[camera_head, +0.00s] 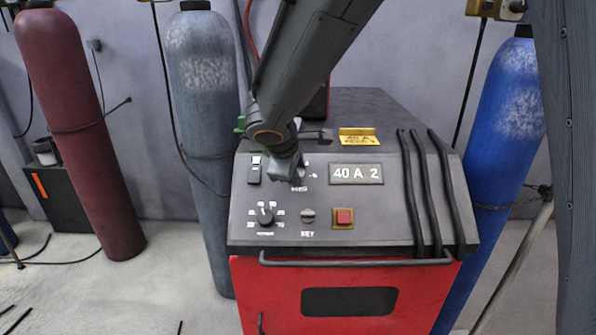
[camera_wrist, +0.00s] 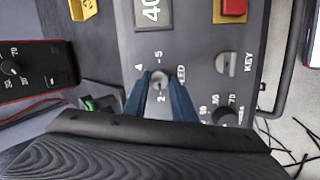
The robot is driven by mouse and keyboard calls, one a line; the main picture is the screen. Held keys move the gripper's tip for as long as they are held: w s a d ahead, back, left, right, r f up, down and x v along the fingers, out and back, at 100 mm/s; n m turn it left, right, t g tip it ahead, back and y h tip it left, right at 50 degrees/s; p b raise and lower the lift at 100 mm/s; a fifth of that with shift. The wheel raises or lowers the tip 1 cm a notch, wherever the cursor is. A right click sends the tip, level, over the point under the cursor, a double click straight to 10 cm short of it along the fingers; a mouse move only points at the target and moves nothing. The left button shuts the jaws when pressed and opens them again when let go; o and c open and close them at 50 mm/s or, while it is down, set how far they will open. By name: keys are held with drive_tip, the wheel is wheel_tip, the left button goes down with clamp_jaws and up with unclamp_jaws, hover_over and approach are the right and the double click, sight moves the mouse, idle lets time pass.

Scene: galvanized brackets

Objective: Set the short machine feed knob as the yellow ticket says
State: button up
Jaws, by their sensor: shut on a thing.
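My gripper (camera_head: 294,174) reaches down to the upper left of the sloped panel of the red and black machine (camera_head: 388,215). In the wrist view its two blue-grey fingers (camera_wrist: 160,86) are shut on the small grey feed knob (camera_wrist: 158,77). The numbers 2, 4 and 5 show around the knob; its pointer is too small to tell. In the head view the gripper hides the knob. The display (camera_head: 356,174) reads "40 A 2". The yellow ticket (camera_head: 359,137) lies above the display; its writing is too blurred to read. It also shows in the wrist view (camera_wrist: 83,9).
The panel also bears a black dial (camera_head: 265,214), a key switch (camera_head: 308,216), a red button (camera_head: 344,216) and a rocker switch (camera_head: 255,170). Black cables (camera_head: 422,190) drape over its right side. Gas cylinders stand on both sides. Another dial panel (camera_wrist: 25,75) shows in the wrist view.

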drive_tip(key=shift+m+b, duration=0.3)
drive_tip(key=m+b, duration=0.3)
drive_tip(key=m, duration=0.1)
drive_tip(key=shift+w+m+g+b, duration=0.15)
drive_tip(key=shift+m+g+b, duration=0.15)
drive_tip(key=shift+g+b, duration=0.1)
drive_tip(key=m+b, duration=0.1)
drive_tip(key=m, duration=0.2)
drive_tip(key=m+b, duration=0.2)
drive_tip(key=m, duration=0.1)
drive_tip(key=shift+d+r+g+y, duration=0.1)
drive_tip(key=shift+r+g+y, duration=0.05)
drive_tip(key=shift+g+y, duration=0.25)
drive_tip(key=o, duration=1)
drive_tip(key=shift+o, duration=0.2)
drive_tip(key=shift+r, duration=0.15)
drive_tip(key=b+v, duration=0.1)
drive_tip(key=v, duration=0.6)
drive_tip(key=shift+r, duration=0.25)
